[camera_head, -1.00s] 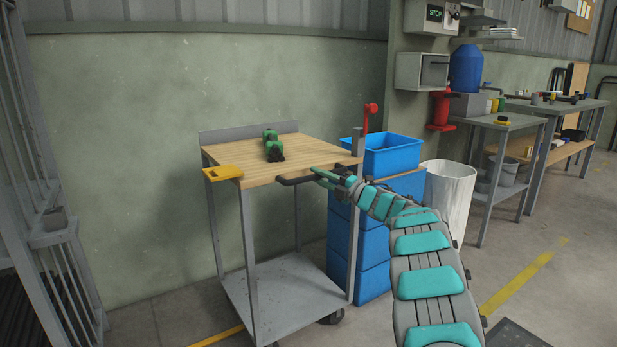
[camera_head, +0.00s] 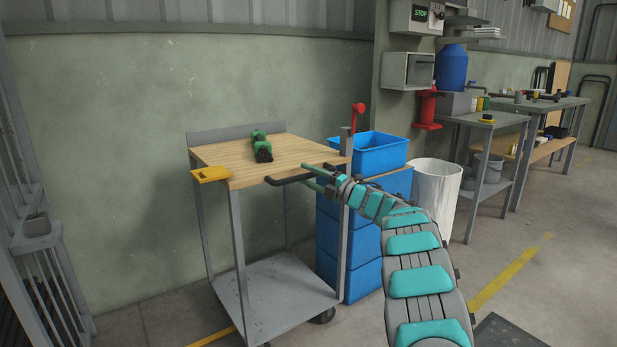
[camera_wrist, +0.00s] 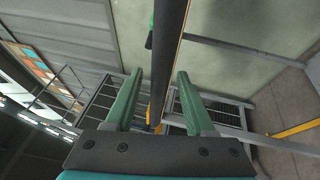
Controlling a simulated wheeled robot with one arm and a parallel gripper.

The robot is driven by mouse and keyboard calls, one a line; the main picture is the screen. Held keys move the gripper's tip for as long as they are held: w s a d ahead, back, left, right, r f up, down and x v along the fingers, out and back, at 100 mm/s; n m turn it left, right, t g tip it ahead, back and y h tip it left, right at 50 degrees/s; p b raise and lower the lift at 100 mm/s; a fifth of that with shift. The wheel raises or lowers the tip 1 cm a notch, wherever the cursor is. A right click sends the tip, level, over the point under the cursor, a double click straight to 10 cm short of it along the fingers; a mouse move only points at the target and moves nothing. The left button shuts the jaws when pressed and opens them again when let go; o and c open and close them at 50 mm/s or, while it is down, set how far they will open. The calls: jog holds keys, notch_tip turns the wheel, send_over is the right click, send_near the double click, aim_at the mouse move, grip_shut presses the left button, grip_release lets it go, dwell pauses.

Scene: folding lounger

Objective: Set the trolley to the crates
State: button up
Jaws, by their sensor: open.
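The trolley (camera_head: 214,154) has a wooden top, grey legs and a lower grey shelf, and stands against the green wall. Its black handle (camera_head: 284,181) sticks out at the front edge of the top. Blue stacked crates (camera_head: 382,151) stand close to the trolley's right side, partly hidden behind its post and my arm. My gripper (camera_head: 309,176) is open at the handle's right part. In the wrist view, the dark handle bar (camera_wrist: 167,65) runs between the two green fingers of my gripper (camera_wrist: 157,92), with gaps on both sides.
A white bin (camera_head: 437,193) stands right of the crates, with workbenches (camera_head: 490,120) beyond. A railing (camera_head: 45,245) stands at the left. The floor at the right is open.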

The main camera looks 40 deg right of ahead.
jog(key=b+v, duration=0.1)
jog(key=v, duration=0.7)
dwell(0.6)
